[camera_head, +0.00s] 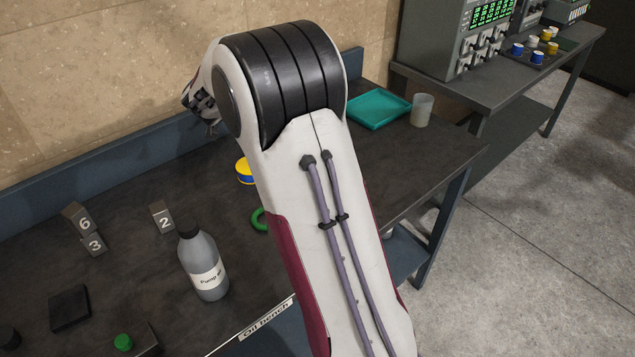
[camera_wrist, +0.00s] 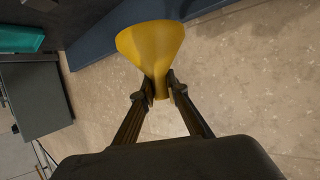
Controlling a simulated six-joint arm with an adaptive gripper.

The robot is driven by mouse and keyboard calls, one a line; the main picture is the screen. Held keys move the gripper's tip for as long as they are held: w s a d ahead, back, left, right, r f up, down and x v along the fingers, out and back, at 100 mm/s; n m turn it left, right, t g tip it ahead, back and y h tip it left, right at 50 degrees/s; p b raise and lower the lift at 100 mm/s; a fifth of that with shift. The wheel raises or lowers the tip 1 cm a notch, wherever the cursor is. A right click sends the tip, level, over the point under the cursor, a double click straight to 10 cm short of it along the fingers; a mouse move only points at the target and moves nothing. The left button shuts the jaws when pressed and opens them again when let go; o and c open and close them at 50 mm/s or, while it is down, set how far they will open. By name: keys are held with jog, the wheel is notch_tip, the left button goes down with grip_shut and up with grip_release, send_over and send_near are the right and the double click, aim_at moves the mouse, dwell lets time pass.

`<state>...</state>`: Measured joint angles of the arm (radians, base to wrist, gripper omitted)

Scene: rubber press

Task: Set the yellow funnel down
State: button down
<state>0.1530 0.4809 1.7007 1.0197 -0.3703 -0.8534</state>
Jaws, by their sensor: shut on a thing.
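The yellow funnel (camera_wrist: 150,45) shows in the wrist view, its wide cone toward the top of the picture and its narrow spout downward. My gripper (camera_wrist: 162,88) is shut on the spout, with one finger on each side. In the wrist view the pale tiled wall lies behind the funnel and a dark bench surface shows near the top. I cannot tell the gap between funnel and bench. In the head view my arm hides the funnel and the fingertips.
The dark workbench (camera_head: 130,205) holds a grey bottle (camera_head: 205,265), number blocks (camera_head: 162,218), a green ring (camera_head: 260,219) and a yellow-and-blue round item (camera_head: 245,172). A teal tray (camera_head: 378,108) and a translucent cup (camera_head: 422,110) stand at the right. Bare bench shows left of my arm.

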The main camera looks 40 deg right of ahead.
jog(key=shift+s+d+r+m+h, duration=0.15)
jog(key=shift+d+m+h, duration=0.25)
jog(key=shift+d, duration=0.3)
jog(key=s+d+f+m+g+h, duration=0.1)
jog(key=s+d+m+g+h, duration=0.4)
jog(key=s+d+m+g, duration=0.45)
jog(key=s+d+f+m+g+h, duration=0.1)
jog(key=s+f+m+g, duration=0.3)
jog(key=s, duration=0.8)
notch_tip(320, 180, down, 3)
jog(key=shift+s+d+r+g, duration=0.15)
jog(key=shift+s+d+g, duration=0.25)
jog(key=shift+g, duration=0.15)
notch_tip(320, 180, down, 6)
jog(key=shift+w, duration=0.1)
